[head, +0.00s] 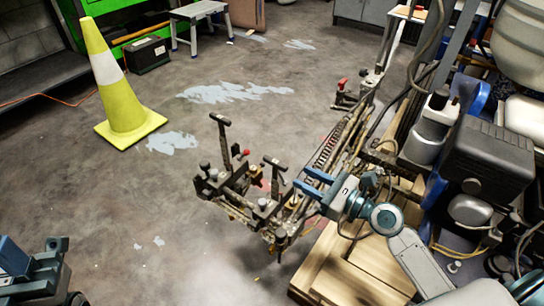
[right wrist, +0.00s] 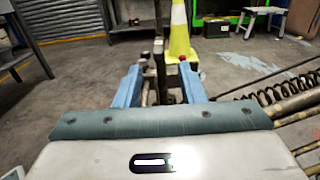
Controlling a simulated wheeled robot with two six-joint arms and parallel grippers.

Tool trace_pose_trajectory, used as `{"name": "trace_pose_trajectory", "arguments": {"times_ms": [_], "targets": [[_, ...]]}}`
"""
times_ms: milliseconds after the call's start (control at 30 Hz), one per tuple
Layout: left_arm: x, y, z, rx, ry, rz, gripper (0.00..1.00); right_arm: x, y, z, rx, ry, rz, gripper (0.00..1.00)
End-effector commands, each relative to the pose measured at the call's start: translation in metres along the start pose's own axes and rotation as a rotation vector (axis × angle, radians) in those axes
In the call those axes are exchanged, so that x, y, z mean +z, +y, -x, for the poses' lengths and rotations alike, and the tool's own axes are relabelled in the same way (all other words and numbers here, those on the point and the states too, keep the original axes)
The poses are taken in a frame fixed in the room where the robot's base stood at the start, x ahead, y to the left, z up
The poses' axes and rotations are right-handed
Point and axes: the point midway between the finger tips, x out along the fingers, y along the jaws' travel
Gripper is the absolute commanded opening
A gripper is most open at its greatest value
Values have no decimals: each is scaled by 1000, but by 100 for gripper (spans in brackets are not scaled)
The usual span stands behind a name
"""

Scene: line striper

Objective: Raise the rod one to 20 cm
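The line striper's front assembly (head: 235,192) carries two upright rods with T-shaped tops: a farther rod (head: 223,135) and a nearer rod (head: 275,178). I cannot tell by any label which is rod one. My right gripper (head: 304,180) is open, its two blue fingers pointing left at the nearer rod, close to it. In the right wrist view, an upright dark rod (right wrist: 159,72) shows between the open fingers (right wrist: 160,82); contact is not visible. My left gripper (head: 58,245) is partly in view at the lower left, away from the machine; its opening is unclear.
The striper's spring and bars (head: 330,150), hoses and motor (head: 488,155) crowd the right side. A wooden pallet (head: 350,270) lies under my right arm. A yellow cone (head: 122,95) stands on the floor at left. The floor between cone and machine is clear.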

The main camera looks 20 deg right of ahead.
Motion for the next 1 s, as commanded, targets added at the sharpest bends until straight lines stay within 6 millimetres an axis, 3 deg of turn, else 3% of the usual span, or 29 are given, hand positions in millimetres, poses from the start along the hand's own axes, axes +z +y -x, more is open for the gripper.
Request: {"name": "trace_pose_trajectory", "arguments": {"times_ms": [600, 1000], "targets": [[0, 0, 6, -8, 18, -2, 36, -1, 0, -90, -2, -2, 1, 36], [0, 0, 3, -9, 29, -2, 36, -1, 0, -102, -2, 2, 2, 36]]}}
